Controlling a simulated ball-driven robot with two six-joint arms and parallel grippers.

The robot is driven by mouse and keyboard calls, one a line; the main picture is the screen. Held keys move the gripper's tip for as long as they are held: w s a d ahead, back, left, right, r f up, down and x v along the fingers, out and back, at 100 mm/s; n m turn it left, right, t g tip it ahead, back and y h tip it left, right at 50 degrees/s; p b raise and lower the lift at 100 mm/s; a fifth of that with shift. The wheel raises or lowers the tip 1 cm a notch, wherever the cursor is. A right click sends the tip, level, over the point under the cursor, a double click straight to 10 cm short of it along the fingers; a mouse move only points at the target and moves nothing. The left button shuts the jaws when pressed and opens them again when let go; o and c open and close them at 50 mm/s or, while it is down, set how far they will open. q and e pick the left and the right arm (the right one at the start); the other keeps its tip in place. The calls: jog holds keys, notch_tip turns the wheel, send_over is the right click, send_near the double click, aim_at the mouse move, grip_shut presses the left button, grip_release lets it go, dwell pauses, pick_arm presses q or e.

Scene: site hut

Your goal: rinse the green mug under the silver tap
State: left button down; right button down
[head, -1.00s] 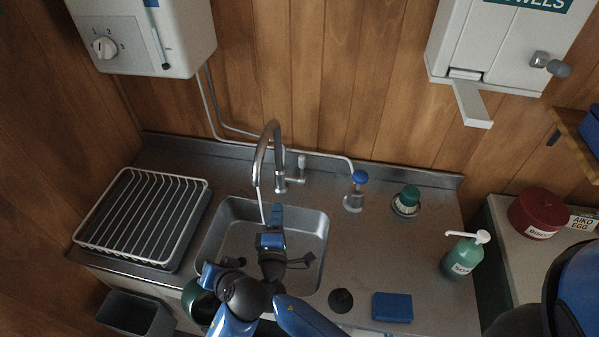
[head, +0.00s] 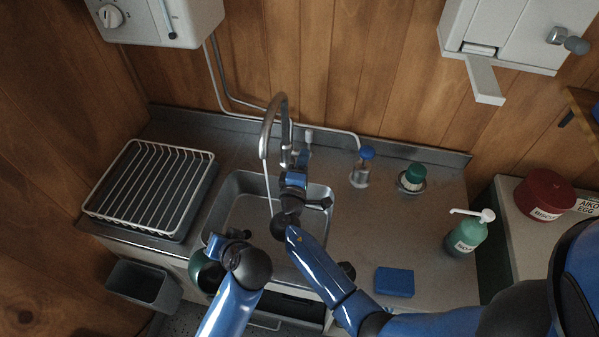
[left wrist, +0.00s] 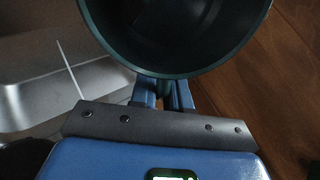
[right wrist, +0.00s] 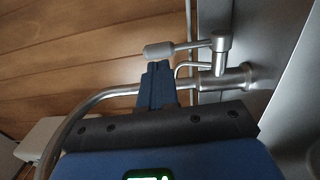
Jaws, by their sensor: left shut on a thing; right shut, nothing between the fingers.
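The green mug (head: 203,274) is at the basin's front left edge, partly hidden by my arm. My left gripper (head: 213,245) is shut on it; in the left wrist view the mug (left wrist: 175,62) shows its dark inside and rim. The silver tap (head: 268,125) arches over the sink basin (head: 235,205). A thin pale stream runs down from its spout, to the right of the mug; it also shows in the left wrist view (left wrist: 70,70). My right gripper (head: 298,165) is shut and empty beside the tap's lever (right wrist: 175,49). Whether its fingertips touch the lever I cannot tell.
A wire drying rack (head: 150,190) stands left of the basin. A blue sponge (head: 394,282), a blue-topped fitting (head: 362,166), a green-handled brush (head: 413,178) and a soap bottle (head: 466,235) are on the right. A grey bin (head: 145,285) hangs at front left.

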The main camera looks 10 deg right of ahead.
aim_at(309, 137)
jog(key=shift+x, duration=2.15)
pick_arm(q)
jog(key=shift+f+b, duration=0.6)
jog(key=shift+b, duration=0.05)
pick_arm(e)
jog(key=shift+w+d, duration=0.15)
jog(key=shift+w, duration=0.15)
pick_arm(q)
jog(key=shift+s+f, duration=0.1)
jog(key=shift+f, duration=0.15)
pick_arm(e)
jog(key=shift+w+r, duration=0.1)
jog(key=shift+w, duration=0.05)
pick_arm(q)
jog(key=shift+s+a+r, duration=0.1)
jog(key=shift+s+r, duration=0.05)
jog(key=shift+s, duration=0.15)
pick_arm(e)
jog(key=shift+r, duration=0.5)
pick_arm(q)
jog(key=shift+w, duration=0.1)
